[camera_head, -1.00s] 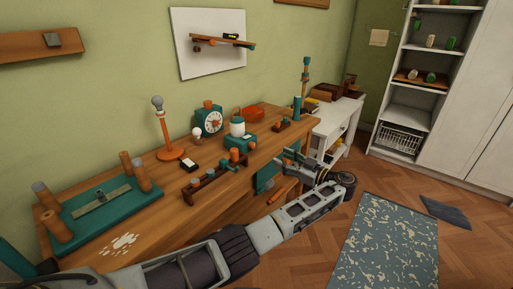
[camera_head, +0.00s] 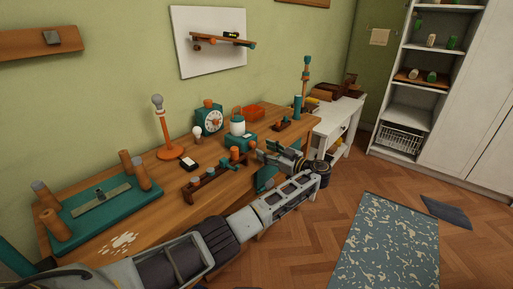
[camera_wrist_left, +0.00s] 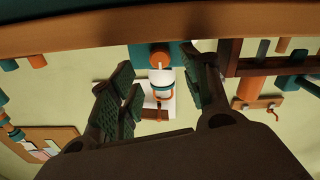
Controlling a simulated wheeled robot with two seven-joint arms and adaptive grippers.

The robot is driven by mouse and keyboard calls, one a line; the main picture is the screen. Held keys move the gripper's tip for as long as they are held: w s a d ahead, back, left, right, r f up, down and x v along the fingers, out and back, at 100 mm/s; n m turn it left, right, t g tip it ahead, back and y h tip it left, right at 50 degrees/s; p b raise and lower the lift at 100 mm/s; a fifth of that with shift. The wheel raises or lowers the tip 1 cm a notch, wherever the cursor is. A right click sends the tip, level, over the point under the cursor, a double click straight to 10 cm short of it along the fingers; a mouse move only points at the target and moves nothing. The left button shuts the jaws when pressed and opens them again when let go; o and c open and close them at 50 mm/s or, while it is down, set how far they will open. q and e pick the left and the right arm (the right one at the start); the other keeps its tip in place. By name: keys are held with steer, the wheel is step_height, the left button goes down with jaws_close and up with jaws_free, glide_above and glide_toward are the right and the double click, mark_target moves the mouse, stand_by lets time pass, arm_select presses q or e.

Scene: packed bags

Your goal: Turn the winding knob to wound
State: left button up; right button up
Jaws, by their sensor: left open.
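The winding knob appears to be the orange round knob (camera_wrist_left: 159,54) on the front of a teal box (camera_wrist_left: 141,54) in the left wrist view. The teal box, with a white jar-like top (camera_head: 237,128), stands near the front edge of the wooden workbench (camera_head: 175,208) in the head view. My left gripper (camera_head: 262,152) is open at the bench's front edge, close to the box. In the left wrist view its fingers (camera_wrist_left: 157,82) are spread, with the knob beyond and between them, apparently not touched. The knob's setting cannot be read. My right gripper is not in view.
A wooden rack with pegs (camera_head: 207,182) stands just left of the box. A teal clock (camera_head: 209,119), a bulb on an orange stand (camera_head: 166,130), an orange bin (camera_head: 252,112) and a teal tray (camera_head: 102,206) are also on the bench.

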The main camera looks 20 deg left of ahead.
mark_target(255, 145)
arm_select(q)
steer(key=x, duration=0.4)
steer(key=shift+w+a, duration=0.1)
steer(key=shift+a, duration=0.2)
steer(key=shift+w+a, duration=0.1)
steer(key=shift+a, duration=0.2)
steer(key=c, duration=1)
steer(key=shift+c, duration=0.2)
steer(key=shift+m, duration=0.3)
